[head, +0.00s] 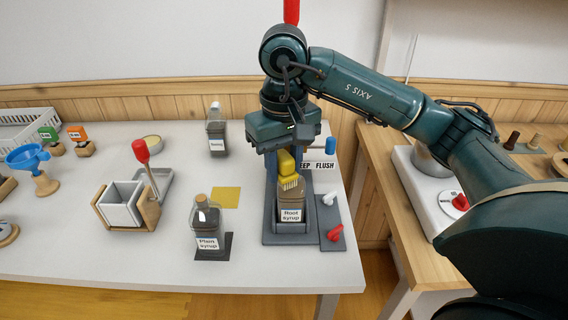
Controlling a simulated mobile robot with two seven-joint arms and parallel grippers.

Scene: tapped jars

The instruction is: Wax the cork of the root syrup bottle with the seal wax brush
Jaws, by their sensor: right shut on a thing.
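The root syrup bottle (291,208), brown with a white label, stands upright in a grey stand (286,239) near the table's right end. My right gripper (285,149) points down above it and is shut on a yellow brush (287,167), which I take for the seal wax brush. The brush's pale ribbed lower end is at the bottle's top and hides the cork. I cannot tell whether it touches the cork. My left gripper is not in view.
A corked plain syrup bottle (207,229) stands left of the stand, near a bare yellow square (226,197). Another bottle (216,134) stands behind. A white pot in a wooden holder (104,213) and a red-topped stick (142,151) are further left. Red and white taps (335,233) sit at right.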

